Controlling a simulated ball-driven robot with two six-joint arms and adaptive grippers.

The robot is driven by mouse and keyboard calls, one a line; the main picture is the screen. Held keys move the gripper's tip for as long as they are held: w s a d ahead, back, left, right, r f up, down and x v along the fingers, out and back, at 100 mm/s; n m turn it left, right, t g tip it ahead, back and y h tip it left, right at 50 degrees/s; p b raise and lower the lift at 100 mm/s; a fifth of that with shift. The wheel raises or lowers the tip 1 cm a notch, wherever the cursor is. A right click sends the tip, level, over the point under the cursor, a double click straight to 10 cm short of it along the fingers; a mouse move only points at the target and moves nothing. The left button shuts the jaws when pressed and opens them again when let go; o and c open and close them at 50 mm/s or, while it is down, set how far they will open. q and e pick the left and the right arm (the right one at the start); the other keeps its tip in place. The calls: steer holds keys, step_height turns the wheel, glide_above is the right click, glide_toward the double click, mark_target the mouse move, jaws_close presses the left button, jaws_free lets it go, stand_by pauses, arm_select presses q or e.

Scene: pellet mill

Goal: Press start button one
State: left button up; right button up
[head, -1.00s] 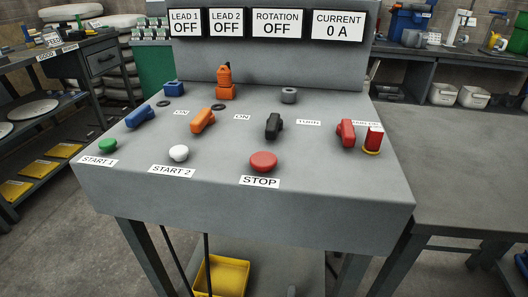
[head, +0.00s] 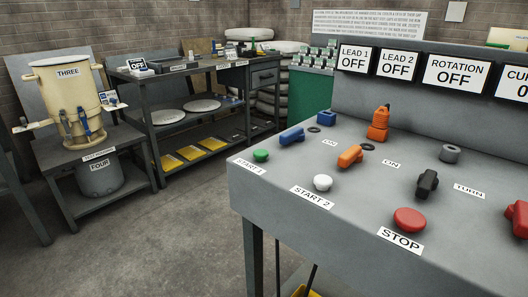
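The start button one is a green round button (head: 261,156) at the left end of the sloped grey console (head: 330,215), above the label START 1 (head: 248,168). To its right are the white START 2 button (head: 322,183) and the large red STOP button (head: 409,220). Behind them stand a blue switch (head: 291,136), an orange switch (head: 350,156) and a black switch (head: 427,184). The displays for LEAD 1 (head: 356,58), LEAD 2 (head: 398,64) and ROTATION (head: 457,72) all read OFF. Neither of my grippers is in view.
A dark shelf bench (head: 205,68) with plates and yellow trays stands behind left. A low table (head: 62,162) holds a beige bucket (head: 68,90) marked THREE, with a grey pot (head: 98,178) marked FOUR below. Open concrete floor (head: 170,240) lies left of the console.

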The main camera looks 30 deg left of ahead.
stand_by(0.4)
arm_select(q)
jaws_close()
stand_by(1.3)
